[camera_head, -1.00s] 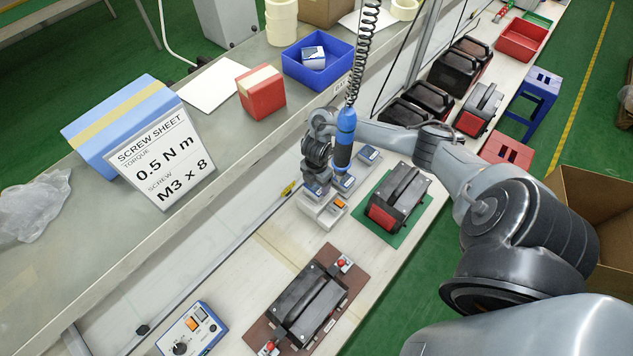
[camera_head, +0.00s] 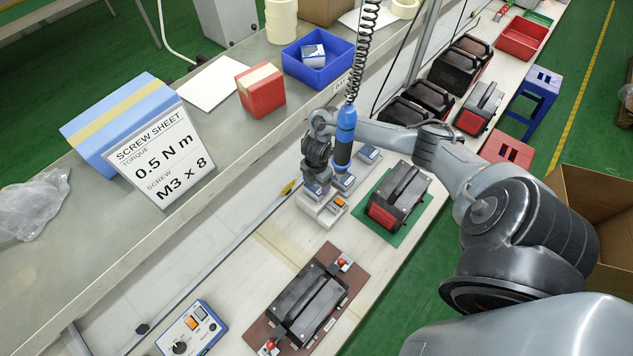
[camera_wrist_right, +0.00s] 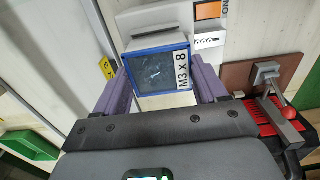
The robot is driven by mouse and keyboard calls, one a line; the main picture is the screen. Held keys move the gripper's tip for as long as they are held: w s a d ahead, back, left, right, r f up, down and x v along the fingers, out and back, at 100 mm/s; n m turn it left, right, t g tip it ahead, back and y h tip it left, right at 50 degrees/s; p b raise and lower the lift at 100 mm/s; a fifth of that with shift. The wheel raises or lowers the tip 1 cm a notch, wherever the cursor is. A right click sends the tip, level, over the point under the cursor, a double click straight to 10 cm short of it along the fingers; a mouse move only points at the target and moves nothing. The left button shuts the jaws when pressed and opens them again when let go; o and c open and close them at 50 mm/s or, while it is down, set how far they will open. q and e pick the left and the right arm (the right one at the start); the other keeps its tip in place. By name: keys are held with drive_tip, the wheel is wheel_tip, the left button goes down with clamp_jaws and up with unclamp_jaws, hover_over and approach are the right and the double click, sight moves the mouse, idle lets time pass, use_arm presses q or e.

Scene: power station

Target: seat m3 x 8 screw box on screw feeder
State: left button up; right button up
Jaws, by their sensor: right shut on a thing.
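In the right wrist view, my right gripper (camera_wrist_right: 160,88) is shut on the M3 x 8 screw box (camera_wrist_right: 160,70), an open-topped box with a blue rim and an "M3 x 8" label. The box lies over the pale screw feeder (camera_wrist_right: 150,17), which has an orange switch. I cannot tell whether the box rests fully in it. In the head view, my right gripper (camera_head: 316,186) is low over the feeder (camera_head: 322,212) and hides most of the held box. My left gripper is not in view.
A blue electric screwdriver (camera_head: 345,138) hangs on a coiled cord beside my right gripper. Another small box (camera_head: 367,154) lies behind. A black unit on a green mat (camera_head: 382,230) stands to the right. A "0.5 N m, M3 x 8" sign (camera_head: 165,160) stands on the shelf.

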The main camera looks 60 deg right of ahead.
drive_tip(key=shift+f, duration=0.5)
drive_tip(key=o, duration=0.9)
drive_tip(key=shift+o, duration=1.1)
drive_tip(key=shift+r, duration=0.1)
wheel_tip(320, 180, up, 3)
drive_tip(key=p, duration=0.2)
drive_tip(key=shift+p, duration=0.35)
wheel_tip(320, 180, up, 3)
drive_tip(key=p, duration=0.3)
drive_tip(key=shift+r+p, duration=0.35)
drive_tip(key=shift+p, duration=0.15)
drive_tip(key=shift+s+a+r, duration=0.1)
drive_tip(key=shift+s+a, duration=0.05)
